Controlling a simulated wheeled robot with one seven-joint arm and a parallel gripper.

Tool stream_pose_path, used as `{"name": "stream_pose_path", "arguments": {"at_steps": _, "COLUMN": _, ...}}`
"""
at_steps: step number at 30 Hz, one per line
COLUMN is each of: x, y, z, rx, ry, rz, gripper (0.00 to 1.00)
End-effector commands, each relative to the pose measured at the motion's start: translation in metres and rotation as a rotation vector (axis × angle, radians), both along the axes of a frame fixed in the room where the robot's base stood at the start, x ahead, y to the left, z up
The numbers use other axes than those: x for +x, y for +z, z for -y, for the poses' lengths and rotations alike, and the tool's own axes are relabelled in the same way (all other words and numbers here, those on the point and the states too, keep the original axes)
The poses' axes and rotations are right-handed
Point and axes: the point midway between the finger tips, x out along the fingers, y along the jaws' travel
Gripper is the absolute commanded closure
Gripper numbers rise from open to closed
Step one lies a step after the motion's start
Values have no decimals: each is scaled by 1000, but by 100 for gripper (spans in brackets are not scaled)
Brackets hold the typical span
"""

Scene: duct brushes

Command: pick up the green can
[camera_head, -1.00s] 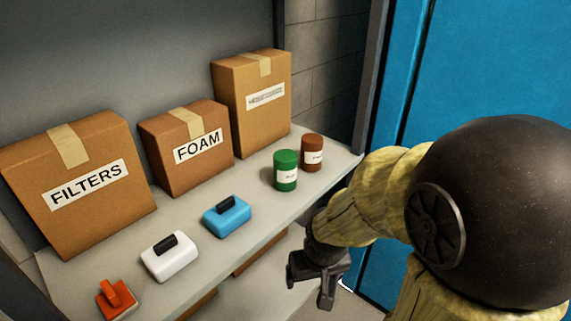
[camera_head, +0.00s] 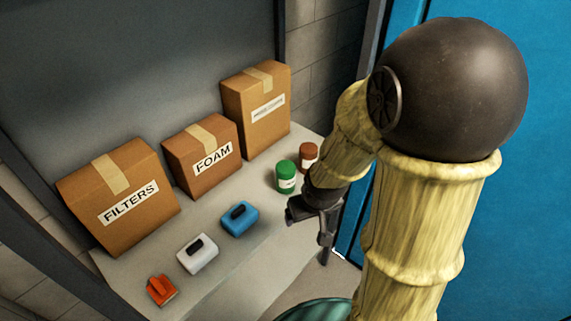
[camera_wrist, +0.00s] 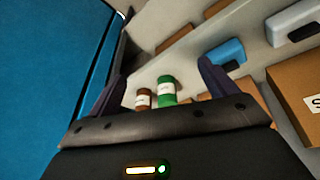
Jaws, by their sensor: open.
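The green can (camera_head: 286,177) with a white label stands upright on the shelf near its right end. A brown can (camera_head: 308,156) stands just behind it to the right. My gripper (camera_head: 312,228) is in front of the shelf edge, to the lower right of the green can, open and empty. In the wrist view, the green can (camera_wrist: 167,91) shows between my two spread fingers (camera_wrist: 160,88), apart from both, with the brown can (camera_wrist: 143,99) to its left.
The shelf (camera_head: 262,241) also holds a blue brush (camera_head: 239,219), a white brush (camera_head: 197,254) and an orange brush (camera_head: 161,291). Cartons marked FILTERS (camera_head: 145,222) and FOAM (camera_head: 185,179) and a taller carton (camera_head: 242,130) stand behind. A blue panel (camera_head: 530,200) is at the right.

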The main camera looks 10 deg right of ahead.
Motion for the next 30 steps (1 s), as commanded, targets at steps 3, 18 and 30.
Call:
{"name": "stream_pose_path", "arguments": {"at_steps": 3, "x": 20, "y": -1, "z": 1, "rx": -8, "ry": 70, "rz": 53, "gripper": 16}}
{"name": "stream_pose_path", "arguments": {"at_steps": 18, "x": 88, "y": -81, "z": -24, "rx": 79, "ry": 331, "rz": 455, "gripper": 16}}
{"name": "stream_pose_path", "arguments": {"at_steps": 30, "x": 104, "y": -95, "z": -29, "rx": 173, "ry": 207, "rz": 926, "gripper": 16}}
